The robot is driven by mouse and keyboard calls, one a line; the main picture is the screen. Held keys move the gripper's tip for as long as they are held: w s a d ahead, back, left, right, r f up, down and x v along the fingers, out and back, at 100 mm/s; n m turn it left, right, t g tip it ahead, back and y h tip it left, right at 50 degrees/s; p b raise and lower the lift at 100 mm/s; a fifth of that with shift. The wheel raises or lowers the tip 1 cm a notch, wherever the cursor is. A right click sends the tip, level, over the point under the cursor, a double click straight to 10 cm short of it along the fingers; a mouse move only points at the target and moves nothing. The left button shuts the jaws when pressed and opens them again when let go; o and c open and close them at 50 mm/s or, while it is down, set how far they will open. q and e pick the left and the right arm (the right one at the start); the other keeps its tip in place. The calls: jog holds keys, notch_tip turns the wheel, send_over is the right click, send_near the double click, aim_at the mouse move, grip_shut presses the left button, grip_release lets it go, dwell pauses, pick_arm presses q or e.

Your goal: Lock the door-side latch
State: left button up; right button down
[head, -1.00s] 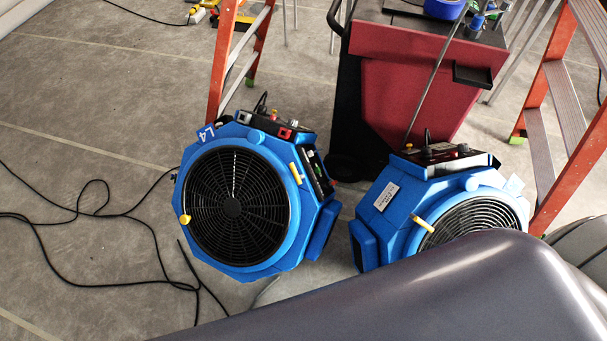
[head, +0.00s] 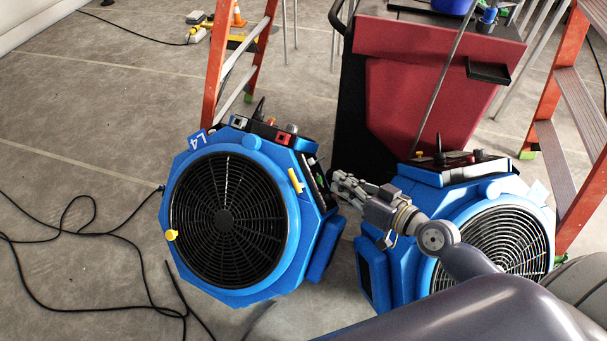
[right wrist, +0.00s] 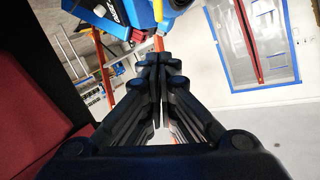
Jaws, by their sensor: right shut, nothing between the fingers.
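Two blue fans stand on the floor. The left fan (head: 262,281), marked L4, has a yellow latch (head: 295,181) at its upper right rim and another yellow latch (head: 171,235) at its left rim. The right fan (head: 374,262) is partly covered by my right arm, and no yellow latch shows on its face. My right gripper (head: 343,184) is shut and empty, between the fans and right of the left fan's upper right latch. In the right wrist view its fingers (right wrist: 158,62) are together, with a blue fan (right wrist: 113,12) beyond. My left gripper is out of view.
A red cart (head: 425,90) stands behind the fans, between an orange ladder (head: 214,80) and another ladder (head: 560,120). Black cable (head: 70,238) lies on the floor at left. The wrist view shows a blue-taped doorway with a red zipper (right wrist: 248,40).

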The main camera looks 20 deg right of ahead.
jog(key=shift+w+r, duration=0.1)
jog(key=shift+w, duration=0.05)
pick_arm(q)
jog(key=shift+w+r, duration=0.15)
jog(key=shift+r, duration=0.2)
pick_arm(e)
send_over(302, 186)
jog(key=shift+d+f, duration=0.2)
jog(key=shift+f, duration=2.65)
jog(key=shift+r, duration=0.1)
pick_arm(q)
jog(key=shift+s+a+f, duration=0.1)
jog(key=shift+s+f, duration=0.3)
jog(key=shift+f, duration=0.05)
pick_arm(e)
jog(key=shift+a+n+g+y, duration=0.15)
jog(key=shift+n+g+y, duration=0.15)
jog(key=shift+n+g, duration=0.2)
